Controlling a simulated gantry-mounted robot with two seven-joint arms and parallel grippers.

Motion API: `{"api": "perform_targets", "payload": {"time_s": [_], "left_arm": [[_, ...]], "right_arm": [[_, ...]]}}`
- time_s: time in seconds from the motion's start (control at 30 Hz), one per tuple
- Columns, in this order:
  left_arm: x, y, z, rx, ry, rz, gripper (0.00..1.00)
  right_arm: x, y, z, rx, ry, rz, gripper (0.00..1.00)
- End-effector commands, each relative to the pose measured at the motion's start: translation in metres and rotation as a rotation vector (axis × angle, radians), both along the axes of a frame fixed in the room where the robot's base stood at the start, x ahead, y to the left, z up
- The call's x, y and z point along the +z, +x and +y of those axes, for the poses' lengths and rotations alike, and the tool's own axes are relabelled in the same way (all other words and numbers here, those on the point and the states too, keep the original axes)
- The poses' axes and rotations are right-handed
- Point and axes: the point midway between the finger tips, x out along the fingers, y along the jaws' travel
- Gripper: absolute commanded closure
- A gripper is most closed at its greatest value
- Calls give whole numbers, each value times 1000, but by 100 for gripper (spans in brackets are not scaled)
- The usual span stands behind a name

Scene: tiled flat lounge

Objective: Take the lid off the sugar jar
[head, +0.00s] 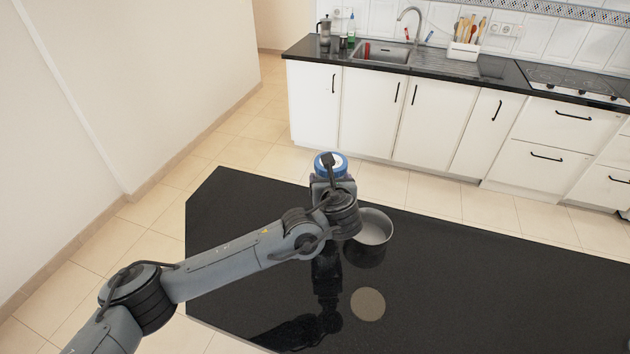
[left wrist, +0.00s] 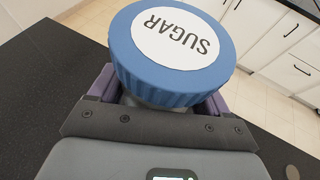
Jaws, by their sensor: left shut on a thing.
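The sugar jar's lid (head: 330,163) is blue and ribbed with a white round top, seen above my left gripper near the far edge of the black table. In the left wrist view the lid (left wrist: 172,45) fills the top middle, with SUGAR upside down on its label. It sits on the jar (left wrist: 128,99), of which only a pale strip shows below the rim. My left gripper (head: 332,183) is shut on the jar, with purple fingers on both sides just under the lid. The rest of the jar is hidden by the gripper and arm. My right gripper is in neither view.
A grey round pot (head: 373,231) stands on the black table (head: 480,290), just right of my left gripper. A flat beige disc (head: 368,303) lies nearer. A kitchen counter (head: 445,62) stands beyond the tiled floor.

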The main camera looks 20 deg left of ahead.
Motion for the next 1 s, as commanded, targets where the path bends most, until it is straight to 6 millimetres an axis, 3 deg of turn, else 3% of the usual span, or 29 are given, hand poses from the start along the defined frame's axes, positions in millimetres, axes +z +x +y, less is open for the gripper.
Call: {"api": "perform_targets", "payload": {"time_s": [0.2,0.53,0.57,0.93,1.0], "left_arm": [[10,-3,-14,-1,1,-1,72],[11,-4,-16,-1,0,-1,72],[11,-4,-16,0,0,-1,27],[10,-4,-16,-1,0,-1,84],[10,-4,-16,0,0,-1,85]], "right_arm": [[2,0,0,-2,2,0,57],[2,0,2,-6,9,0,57],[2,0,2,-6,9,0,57],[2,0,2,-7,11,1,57],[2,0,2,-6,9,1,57]]}}
